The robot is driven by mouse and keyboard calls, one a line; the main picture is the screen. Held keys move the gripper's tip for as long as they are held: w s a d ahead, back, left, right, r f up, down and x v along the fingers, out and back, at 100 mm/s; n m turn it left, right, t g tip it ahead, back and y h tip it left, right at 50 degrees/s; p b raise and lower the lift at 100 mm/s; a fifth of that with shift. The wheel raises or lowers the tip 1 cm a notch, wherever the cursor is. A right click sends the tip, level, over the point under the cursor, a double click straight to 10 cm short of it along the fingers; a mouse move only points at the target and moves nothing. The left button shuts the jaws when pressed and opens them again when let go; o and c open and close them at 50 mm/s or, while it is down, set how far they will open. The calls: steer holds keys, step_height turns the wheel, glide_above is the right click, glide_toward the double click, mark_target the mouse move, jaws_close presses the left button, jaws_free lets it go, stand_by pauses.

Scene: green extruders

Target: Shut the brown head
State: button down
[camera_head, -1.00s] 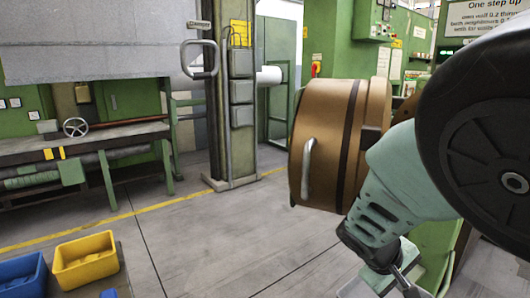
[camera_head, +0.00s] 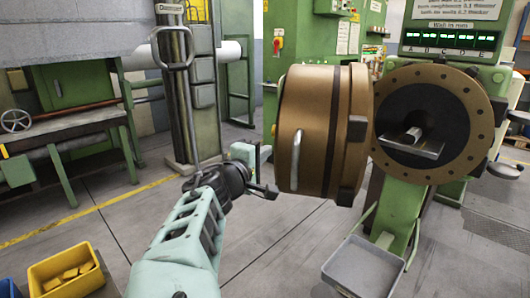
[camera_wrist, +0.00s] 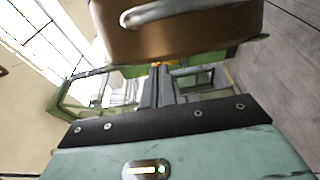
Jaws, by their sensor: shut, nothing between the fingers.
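The brown head (camera_head: 308,130) is a thick round drum with a dark band and a pale curved handle (camera_head: 296,160) on its left face. It stands swung out to the left of the extruder's round brown flange (camera_head: 464,140), whose dark face with a metal piece shows. My gripper (camera_head: 268,190) is just left of the head's lower part, shut and empty; whether it touches the head is unclear. In the wrist view the head (camera_wrist: 185,42) and its handle (camera_wrist: 158,12) fill the top, beyond my shut fingers (camera_wrist: 157,72).
A grey tray (camera_head: 363,268) is below the flange. A green post with a metal loop (camera_head: 172,48) stands behind my arm at left. A yellow bin (camera_head: 66,270) is at lower left. Grey floor is open between them.

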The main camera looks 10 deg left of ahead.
steer(key=p+x, duration=0.2)
steer(key=x, duration=0.3)
steer(key=shift+d+r, duration=0.15)
steer(key=shift+s+d+p, duration=0.1)
steer(key=shift+d+p, duration=0.15)
steer(key=shift+p, duration=0.05)
steer(key=shift+s+d+f+p, duration=0.2)
steer(key=shift+s+d+p, duration=0.6)
steer(key=shift+s+d, duration=0.4)
steer(key=shift+d, duration=0.1)
